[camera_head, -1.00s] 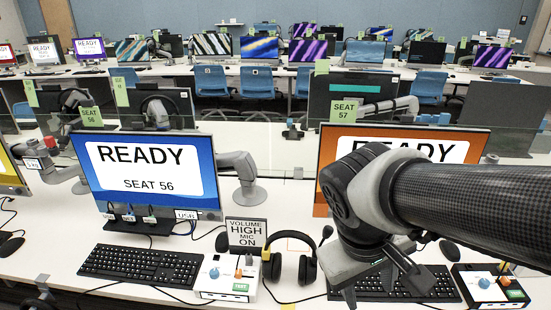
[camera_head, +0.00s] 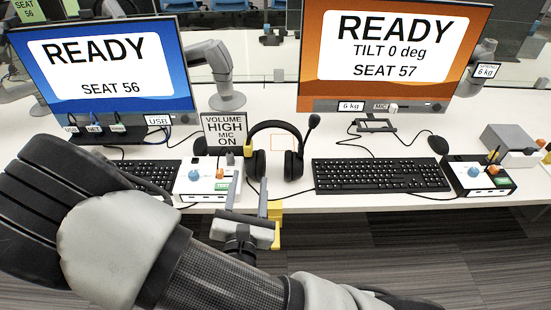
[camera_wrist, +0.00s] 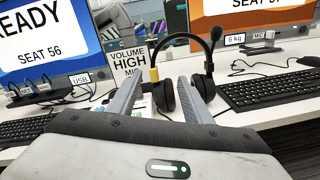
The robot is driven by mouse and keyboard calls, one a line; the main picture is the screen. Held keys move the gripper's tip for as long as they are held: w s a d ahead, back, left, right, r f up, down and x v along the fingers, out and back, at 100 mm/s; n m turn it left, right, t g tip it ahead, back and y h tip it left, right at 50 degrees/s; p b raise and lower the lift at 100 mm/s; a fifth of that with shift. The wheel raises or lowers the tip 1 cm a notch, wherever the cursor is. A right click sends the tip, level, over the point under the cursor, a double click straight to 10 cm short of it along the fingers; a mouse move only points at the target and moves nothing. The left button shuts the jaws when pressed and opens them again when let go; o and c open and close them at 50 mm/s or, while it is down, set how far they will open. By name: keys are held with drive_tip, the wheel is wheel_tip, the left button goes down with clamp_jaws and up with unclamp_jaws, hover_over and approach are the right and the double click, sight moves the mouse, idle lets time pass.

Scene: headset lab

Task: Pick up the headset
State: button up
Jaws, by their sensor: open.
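A black over-ear headset (camera_head: 289,164) with a boom microphone stands on the white desk between the two keyboards. Its headband arches upward and its ear cups rest near the desk's front edge. My gripper (camera_head: 247,193) is open and empty in front of the headset and a little to its left, apart from it.
A control box (camera_head: 207,181) stands left of the headset, with a "VOLUME HIGH MIC ON" sign (camera_head: 224,132) behind it. A keyboard (camera_head: 380,175) lies to the right. Monitors (camera_head: 390,55) stand behind.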

approach(253, 139)
drive_tip(key=w, duration=0.3)
drive_tip(key=w+d, duration=0.1)
drive_tip(key=w, duration=0.1)
drive_tip(key=shift+w+f+b, duration=0.1)
drive_tip(key=shift+f+b, duration=0.25)
drive_tip(key=shift+b, duration=0.05)
drive_tip(key=shift+w+r+b, duration=0.15)
drive_tip(key=shift+w+b, duration=0.05)
drive_tip(key=shift+w, duration=1.25)
drive_tip(key=shift+w+r+b, duration=0.2)
drive_tip(key=shift+w, duration=1.25)
clamp_jaws()
